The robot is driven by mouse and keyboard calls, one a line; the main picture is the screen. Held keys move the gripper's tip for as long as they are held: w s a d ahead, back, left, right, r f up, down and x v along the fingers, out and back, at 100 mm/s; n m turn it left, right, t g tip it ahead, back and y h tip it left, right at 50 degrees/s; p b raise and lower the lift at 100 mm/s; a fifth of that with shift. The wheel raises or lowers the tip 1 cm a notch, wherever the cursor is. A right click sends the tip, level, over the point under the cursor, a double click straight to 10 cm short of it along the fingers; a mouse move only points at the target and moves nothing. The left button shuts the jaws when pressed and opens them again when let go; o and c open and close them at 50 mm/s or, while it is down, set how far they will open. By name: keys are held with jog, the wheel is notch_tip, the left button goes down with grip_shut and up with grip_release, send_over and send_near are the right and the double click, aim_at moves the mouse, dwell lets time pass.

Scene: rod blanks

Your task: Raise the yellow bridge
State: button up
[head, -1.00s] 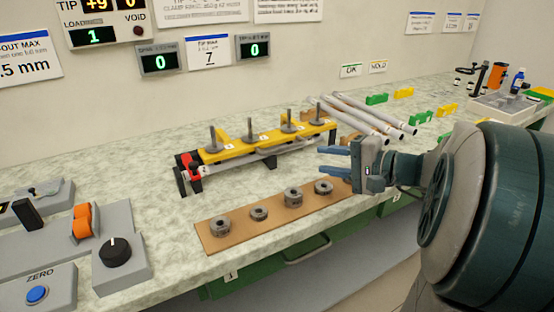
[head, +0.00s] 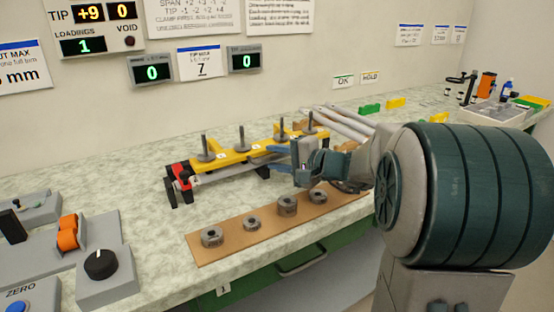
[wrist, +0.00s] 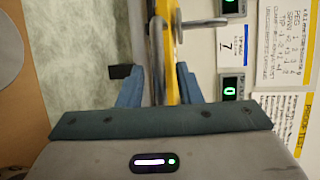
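The yellow bridge (head: 238,156) lies lengthwise along the low black-footed stand, with several upright pegs carrying grey discs on it. A grey rod (head: 215,176) runs along the stand below the bridge. My gripper (head: 268,157) is at the bridge's right half, fingers pointing left towards it. In the wrist view its two blue fingers (wrist: 158,85) are apart, with the yellow bridge (wrist: 172,62) and a grey bar between them. I see no clear contact. My gripper and arm hide part of the bridge's right end.
A brown board (head: 268,225) with several grey collars lies in front of the stand. Several pale rods (head: 345,122) lie behind my arm. A control panel with a black knob (head: 101,264) stands at the left. Bare worktop lies left of the stand.

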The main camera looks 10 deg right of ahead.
jog(key=shift+w, duration=0.1)
grip_shut()
jog(key=shift+a, duration=0.1)
